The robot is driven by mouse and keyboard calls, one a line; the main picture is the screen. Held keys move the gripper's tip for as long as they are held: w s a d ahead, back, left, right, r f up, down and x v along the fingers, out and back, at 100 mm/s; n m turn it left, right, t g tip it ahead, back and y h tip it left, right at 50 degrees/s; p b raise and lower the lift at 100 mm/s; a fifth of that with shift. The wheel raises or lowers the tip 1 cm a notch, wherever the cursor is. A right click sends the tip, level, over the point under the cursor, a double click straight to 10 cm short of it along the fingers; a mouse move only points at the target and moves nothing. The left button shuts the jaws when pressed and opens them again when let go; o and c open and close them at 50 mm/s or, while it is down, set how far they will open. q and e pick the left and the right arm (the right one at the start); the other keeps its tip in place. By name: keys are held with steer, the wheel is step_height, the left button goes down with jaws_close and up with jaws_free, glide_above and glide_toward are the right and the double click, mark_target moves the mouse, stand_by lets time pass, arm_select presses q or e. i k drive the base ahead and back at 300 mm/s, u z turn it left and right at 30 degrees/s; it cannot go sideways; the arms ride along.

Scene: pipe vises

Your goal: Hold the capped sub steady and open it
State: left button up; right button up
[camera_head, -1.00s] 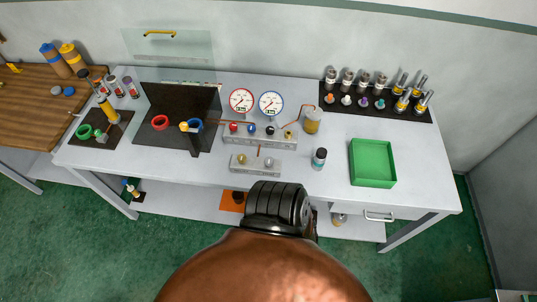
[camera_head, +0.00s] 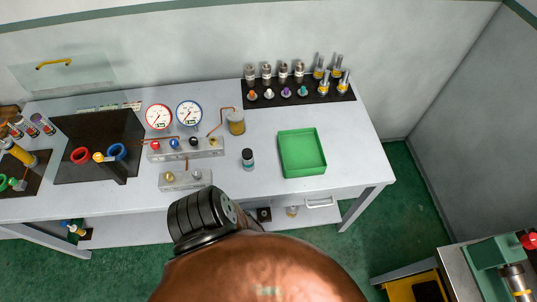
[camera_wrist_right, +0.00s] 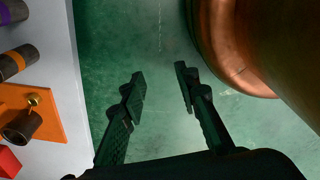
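No part is clearly identifiable as the capped sub. At the lower right of the head view, a silver cylindrical part with a yellow band (camera_head: 518,281) stands upright at a green vise-like fixture (camera_head: 487,252) with a red knob; both are cut off by the frame edge. Several silver, capped-looking cylinders (camera_head: 283,70) stand on a black mat on the bench. In the right wrist view my right gripper (camera_wrist_right: 160,75) is open and empty, its fingers apart above green floor. It is not visible in the head view. My left gripper is in neither current view.
The white bench (camera_head: 345,150) carries a green tray (camera_head: 302,153), two gauges and valve blocks. A grey surface (camera_wrist_right: 75,100) in the wrist view holds an orange plate (camera_wrist_right: 45,100) and banded dark cylinders. Green floor (camera_head: 405,200) lies open between bench and fixture.

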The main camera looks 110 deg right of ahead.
mark_target(248, 166)
steer(key=k, duration=1.25)
steer(key=z, duration=1.3)
